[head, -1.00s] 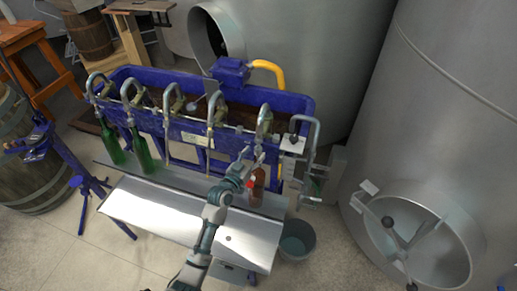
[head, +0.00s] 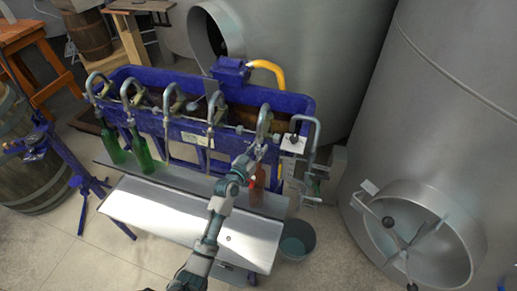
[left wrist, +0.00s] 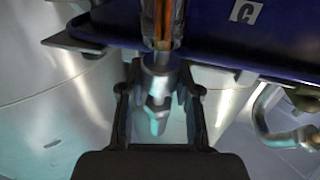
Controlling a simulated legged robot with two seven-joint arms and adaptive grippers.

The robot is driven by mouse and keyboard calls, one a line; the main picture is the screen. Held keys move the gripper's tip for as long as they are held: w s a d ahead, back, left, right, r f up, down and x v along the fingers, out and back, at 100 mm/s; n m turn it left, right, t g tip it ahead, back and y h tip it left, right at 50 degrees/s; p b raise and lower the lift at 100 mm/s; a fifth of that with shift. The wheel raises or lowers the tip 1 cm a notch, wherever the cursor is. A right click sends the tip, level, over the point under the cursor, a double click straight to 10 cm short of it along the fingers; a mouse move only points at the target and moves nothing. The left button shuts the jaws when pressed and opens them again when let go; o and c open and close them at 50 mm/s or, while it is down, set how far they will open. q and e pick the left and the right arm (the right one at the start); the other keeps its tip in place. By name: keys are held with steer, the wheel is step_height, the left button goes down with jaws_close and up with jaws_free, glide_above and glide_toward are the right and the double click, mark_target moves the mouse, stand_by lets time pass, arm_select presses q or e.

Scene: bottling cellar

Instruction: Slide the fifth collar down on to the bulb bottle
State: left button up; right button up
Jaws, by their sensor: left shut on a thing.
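The brown bulb bottle (head: 257,192) stands upright on the shelf under the fifth spout (head: 264,118); my left gripper and wrist partly cover its upper part. My left gripper (head: 258,152) is at the lower end of that spout, just above the bottle. In the left wrist view the gripper (left wrist: 160,103) has its two fingers either side of a grey metal collar (left wrist: 156,84) and is shut on it. Amber glass (left wrist: 162,25) shows beyond the collar; I cannot tell whether collar and glass touch. My right gripper is not in view.
The blue trough (head: 190,130) carries several curved spouts. Two green bottles (head: 143,150) (head: 113,148) stand under the left spouts. A grey bucket (head: 298,240) is right of the white bench (head: 165,212). A large steel tank (head: 440,120) stands at the right.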

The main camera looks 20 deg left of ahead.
arm_select(q)
steer(key=shift+s+f+b, duration=0.15)
steer(key=shift+f+b, duration=0.15)
steer(key=shift+f, duration=0.65)
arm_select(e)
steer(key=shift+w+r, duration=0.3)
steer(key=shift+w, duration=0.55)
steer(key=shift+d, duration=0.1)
arm_select(q)
steer(key=o, duration=0.7)
steer(key=shift+o, duration=0.2)
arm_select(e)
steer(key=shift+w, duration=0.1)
arm_select(q)
steer(key=v, duration=1.2)
